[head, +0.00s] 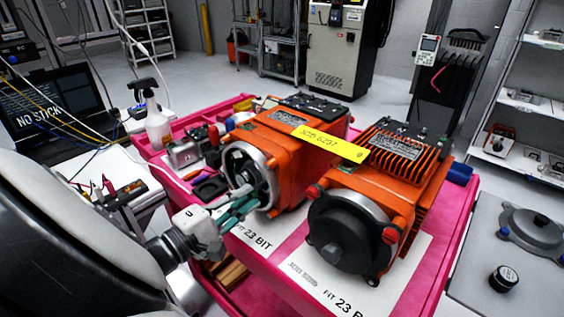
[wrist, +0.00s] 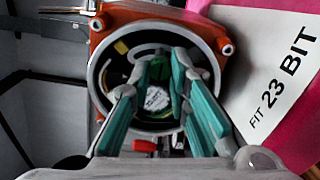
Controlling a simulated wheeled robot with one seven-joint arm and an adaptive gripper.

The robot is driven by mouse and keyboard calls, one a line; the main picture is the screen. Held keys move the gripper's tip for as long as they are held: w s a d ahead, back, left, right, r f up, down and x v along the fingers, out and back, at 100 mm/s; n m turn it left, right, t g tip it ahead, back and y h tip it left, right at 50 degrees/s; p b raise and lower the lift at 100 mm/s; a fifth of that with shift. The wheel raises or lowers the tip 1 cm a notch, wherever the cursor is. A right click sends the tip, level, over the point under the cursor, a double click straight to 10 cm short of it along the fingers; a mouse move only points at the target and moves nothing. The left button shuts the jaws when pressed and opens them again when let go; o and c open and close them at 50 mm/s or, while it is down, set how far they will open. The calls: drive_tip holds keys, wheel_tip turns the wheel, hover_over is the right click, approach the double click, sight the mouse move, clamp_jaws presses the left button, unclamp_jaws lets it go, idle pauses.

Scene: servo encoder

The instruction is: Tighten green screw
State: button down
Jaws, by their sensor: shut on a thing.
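The left orange servo motor (head: 285,150) lies on the pink cart with its round end open toward me. In the wrist view its open end (wrist: 222,30) surrounds my fingertips. My gripper (head: 246,198) reaches into this opening with its teal-padded fingers. In the wrist view my gripper (wrist: 158,72) is shut on a small green part, which I take as the green screw (wrist: 157,60). The fingers partly hide it, and how far it is screwed in cannot be seen. A round white label (wrist: 157,99) shows below it inside the housing.
A second orange motor (head: 385,185) with a black end cover stands to the right on the pink cart (head: 462,215). A yellow tag (head: 330,143) crosses both motors. A spray bottle (head: 157,125) and small tools stand at the left. White paper (head: 410,268) lies under the motors.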

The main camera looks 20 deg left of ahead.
drive_tip(key=shift+s+f, duration=0.15)
drive_tip(key=shift+f, duration=0.05)
drive_tip(key=c, duration=1.5)
unclamp_jaws()
drive_tip(key=shift+r, duration=0.1)
